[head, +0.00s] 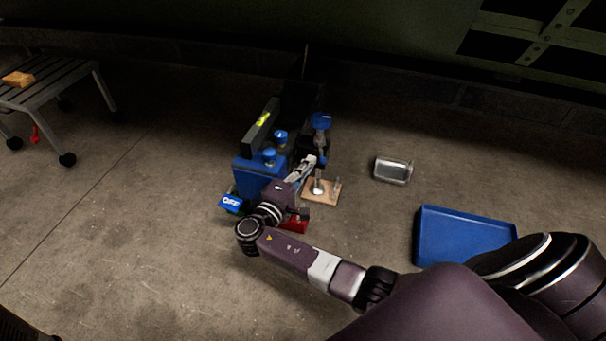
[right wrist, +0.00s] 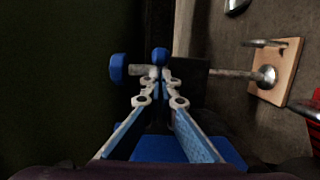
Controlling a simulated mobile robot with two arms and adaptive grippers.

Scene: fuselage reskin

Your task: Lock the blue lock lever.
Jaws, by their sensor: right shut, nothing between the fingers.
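The blue lock lever is not clearly singled out. A blue round knob (head: 321,121) tops a metal stem beside the blue machine (head: 258,178). In the right wrist view a blue ball (right wrist: 160,56) shows just beyond the fingertips, and a blue disc-shaped knob (right wrist: 118,70) sits left of it on a grey shaft. My right gripper (head: 310,160) reaches in at the machine's right side. Its fingers are shut with nothing between them, and the tips (right wrist: 160,80) are close to the blue ball; I cannot tell if they touch. My left gripper is not in view.
A blue OFF sign (head: 231,202) is at the machine's front. A wooden board (head: 322,197) with metal fittings and a red item (head: 296,227) lie close to my right wrist. A metal tray (head: 393,170) and a blue tray (head: 465,236) lie right.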

